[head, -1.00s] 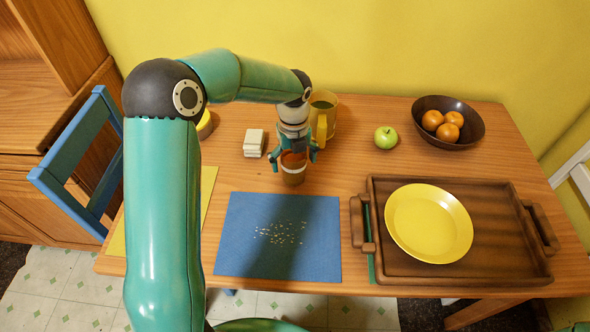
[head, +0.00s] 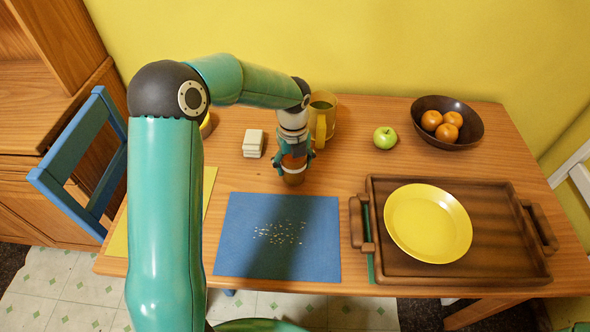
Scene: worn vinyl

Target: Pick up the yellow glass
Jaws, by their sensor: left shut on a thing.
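The yellow glass (head: 293,179), which looks amber against the wood, stands on the table just behind the blue placemat. My left gripper (head: 293,165) comes down over it from above, with its fingers shut on its sides. The fingers and wrist hide much of the glass. It looks upright, and I cannot tell whether it is clear of the table. My right gripper is not in view.
A yellow jug (head: 323,117) stands close behind and right of my left gripper. White blocks (head: 253,143) lie to the left. A green apple (head: 385,138), a dark fruit bowl (head: 421,112), and a wooden tray (head: 500,272) with a yellow plate (head: 428,223) are to the right. Grains lie on the blue placemat (head: 240,262).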

